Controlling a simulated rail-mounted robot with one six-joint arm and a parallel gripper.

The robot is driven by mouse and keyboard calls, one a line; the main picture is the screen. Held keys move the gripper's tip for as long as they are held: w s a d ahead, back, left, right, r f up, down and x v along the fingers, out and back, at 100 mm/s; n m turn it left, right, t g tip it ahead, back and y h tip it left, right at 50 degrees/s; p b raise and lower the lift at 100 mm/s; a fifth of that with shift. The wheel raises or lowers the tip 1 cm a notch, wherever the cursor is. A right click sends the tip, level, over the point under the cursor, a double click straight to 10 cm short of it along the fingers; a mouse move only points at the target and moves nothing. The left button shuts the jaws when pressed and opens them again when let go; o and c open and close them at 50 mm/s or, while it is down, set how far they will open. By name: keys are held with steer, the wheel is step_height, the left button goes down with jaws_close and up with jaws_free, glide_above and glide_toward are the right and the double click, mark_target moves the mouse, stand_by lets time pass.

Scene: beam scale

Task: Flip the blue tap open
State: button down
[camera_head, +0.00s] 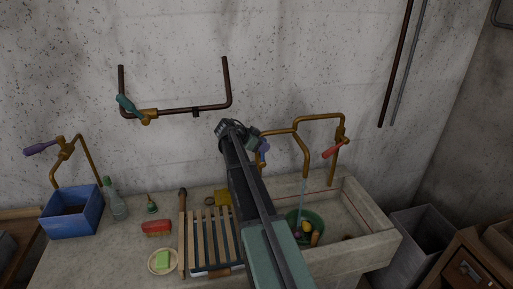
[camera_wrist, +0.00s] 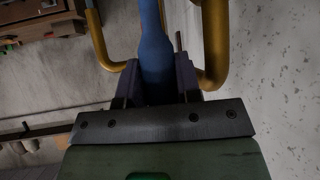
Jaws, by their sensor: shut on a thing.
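The blue tap (camera_head: 264,150) sits on brass pipework above the stone sink, mostly hidden behind my arm. In the wrist view its blue handle (camera_wrist: 154,45) runs up between the two dark fingers. My gripper (camera_wrist: 157,78) is shut on this handle, with a finger on each side. In the head view my gripper (camera_head: 257,144) is at the left end of the brass pipework. Brass pipes show on both sides of the handle in the wrist view.
A red tap lever (camera_head: 333,150) is to the right on the same pipework. A thin stream falls from the spout into a green basin (camera_head: 318,224) in the sink (camera_head: 362,213). A slatted rack (camera_head: 210,235) is left of my arm. A teal lever (camera_head: 127,104) is on the wall pipe.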

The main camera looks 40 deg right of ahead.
steer(key=c, duration=0.8)
jaws_free()
steer(key=shift+a, duration=0.1)
steer(key=p+v, duration=0.4)
steer(key=v, duration=0.3)
steer(key=shift+a, duration=0.2)
steer(key=shift+w+r, duration=0.1)
steer(key=shift+w, duration=0.05)
